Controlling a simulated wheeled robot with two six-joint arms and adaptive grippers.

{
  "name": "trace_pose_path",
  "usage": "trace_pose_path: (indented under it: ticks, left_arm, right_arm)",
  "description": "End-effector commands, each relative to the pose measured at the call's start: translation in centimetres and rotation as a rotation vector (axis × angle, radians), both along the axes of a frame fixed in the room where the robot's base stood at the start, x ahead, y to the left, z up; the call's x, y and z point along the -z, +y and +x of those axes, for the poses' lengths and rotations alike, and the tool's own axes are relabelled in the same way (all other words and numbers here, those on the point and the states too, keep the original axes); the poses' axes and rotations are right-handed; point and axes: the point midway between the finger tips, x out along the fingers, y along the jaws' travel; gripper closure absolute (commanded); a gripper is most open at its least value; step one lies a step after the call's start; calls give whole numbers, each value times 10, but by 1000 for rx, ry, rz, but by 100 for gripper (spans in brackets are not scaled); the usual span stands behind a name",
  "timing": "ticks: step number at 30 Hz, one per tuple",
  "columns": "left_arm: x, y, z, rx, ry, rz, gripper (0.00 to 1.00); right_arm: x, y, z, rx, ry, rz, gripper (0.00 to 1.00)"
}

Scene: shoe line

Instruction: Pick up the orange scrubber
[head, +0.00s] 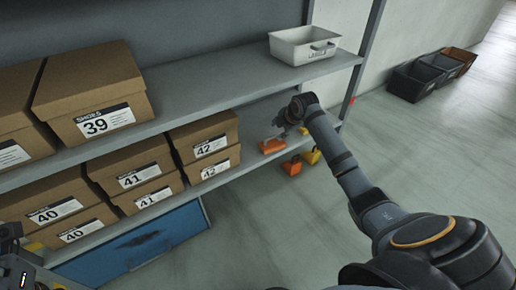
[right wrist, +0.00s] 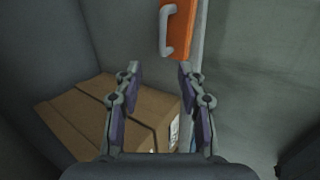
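The orange scrubber (head: 272,146) lies near the right end of the middle shelf, right of the shoe boxes. In the right wrist view the orange scrubber (right wrist: 181,18) shows at the top edge, with a grey handle on its left side; its far end is cut off. My right gripper (head: 280,121) is at the shelf's right end, close to the scrubber. In the right wrist view my right gripper (right wrist: 159,68) has its fingers apart with nothing between them, and the scrubber is beyond the fingertips. My left gripper does not show clearly.
Shoe boxes marked 42 (head: 211,147) stand left of the scrubber; a brown box (right wrist: 88,117) is below the fingers. A white bin (head: 290,50) stands on the shelf above. Orange (head: 291,168) and yellow (head: 310,158) objects sit lower down. The floor at right is mostly clear.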

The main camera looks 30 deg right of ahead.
Motion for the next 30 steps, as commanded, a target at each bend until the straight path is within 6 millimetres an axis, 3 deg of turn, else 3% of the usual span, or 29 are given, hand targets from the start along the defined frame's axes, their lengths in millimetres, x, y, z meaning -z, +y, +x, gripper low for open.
trace_pose_path:
  ticks: [6,14,22,30]
  left_arm:
    - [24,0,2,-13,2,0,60]
    - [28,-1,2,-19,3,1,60]
    - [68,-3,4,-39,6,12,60]
    - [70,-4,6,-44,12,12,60]
  right_arm:
    - [36,0,20,3,1,7,60]
    - [45,-1,29,3,0,3,60]
    - [84,-6,49,5,1,6,60]
    - [87,-6,55,3,1,2,60]
